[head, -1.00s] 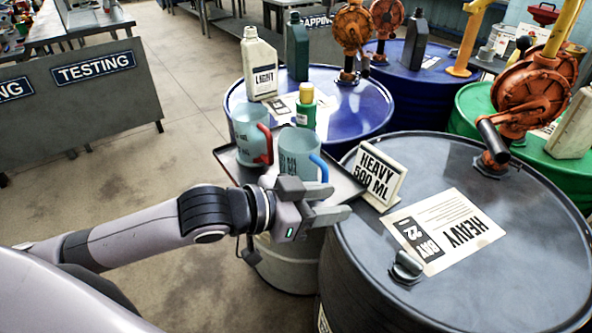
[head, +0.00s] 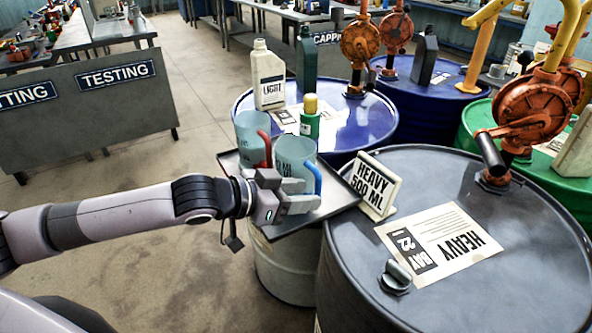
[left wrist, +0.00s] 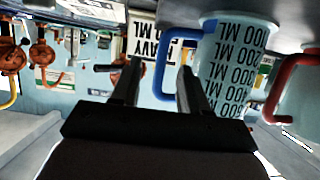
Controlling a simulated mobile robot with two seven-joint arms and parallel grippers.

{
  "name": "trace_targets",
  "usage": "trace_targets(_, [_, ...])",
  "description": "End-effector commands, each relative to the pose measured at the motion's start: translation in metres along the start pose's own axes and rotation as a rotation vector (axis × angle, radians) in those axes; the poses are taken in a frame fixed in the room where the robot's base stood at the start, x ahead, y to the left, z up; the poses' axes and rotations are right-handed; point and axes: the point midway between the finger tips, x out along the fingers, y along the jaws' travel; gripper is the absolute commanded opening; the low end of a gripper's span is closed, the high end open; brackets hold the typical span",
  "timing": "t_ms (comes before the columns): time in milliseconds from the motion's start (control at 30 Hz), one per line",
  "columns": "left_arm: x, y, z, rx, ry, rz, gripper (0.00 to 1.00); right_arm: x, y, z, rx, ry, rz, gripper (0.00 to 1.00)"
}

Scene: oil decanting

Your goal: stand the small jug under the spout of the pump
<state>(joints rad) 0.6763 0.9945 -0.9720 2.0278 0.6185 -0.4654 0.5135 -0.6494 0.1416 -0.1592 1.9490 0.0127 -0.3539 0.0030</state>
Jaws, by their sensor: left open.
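A pale translucent jug with a blue handle (head: 293,154) stands upright on a dark tray (head: 331,206). A similar jug with a red handle (head: 250,140) stands behind it to the left; I cannot tell surely which is smaller. My left gripper (head: 308,195) is open in front of the blue-handled jug, close to its handle. In the left wrist view, which is upside down, the blue handle (left wrist: 165,72) shows between and beyond the fingertips; contact cannot be told. The orange pump (head: 532,105) with its dark spout (head: 490,152) stands on the grey drum (head: 455,290). My right gripper is not in view.
A "HEAVY 500 ML" sign (head: 374,186) stands beside the tray, between it and the pump. A green bottle with yellow cap (head: 310,118) stands just behind the jugs.

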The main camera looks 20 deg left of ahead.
Motion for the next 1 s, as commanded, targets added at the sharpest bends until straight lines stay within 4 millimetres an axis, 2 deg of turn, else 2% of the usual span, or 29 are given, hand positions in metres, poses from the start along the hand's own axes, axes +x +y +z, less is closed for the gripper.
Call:
trace_targets(333, [0.041, -0.001, 0.001, 0.002, 0.001, 0.001, 0.45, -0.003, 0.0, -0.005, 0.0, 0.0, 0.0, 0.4])
trace_targets(667, [0.047, -0.001, 0.003, 0.003, 0.0, 0.001, 0.45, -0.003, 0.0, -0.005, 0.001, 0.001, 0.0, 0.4])
trace_targets(733, [0.047, -0.001, 0.003, 0.003, 0.0, 0.001, 0.28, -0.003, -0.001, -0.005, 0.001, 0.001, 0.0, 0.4])
trace_targets(800, [0.047, -0.001, 0.003, 0.003, 0.0, 0.001, 0.06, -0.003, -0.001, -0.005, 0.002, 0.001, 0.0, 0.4])
trace_targets(833, [0.047, -0.001, 0.003, 0.003, 0.0, 0.001, 0.0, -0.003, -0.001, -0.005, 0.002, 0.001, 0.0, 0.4])
trace_targets(1000, [0.047, -0.002, 0.002, 0.004, 0.002, 0.0, 0.0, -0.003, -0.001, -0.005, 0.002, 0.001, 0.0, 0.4])
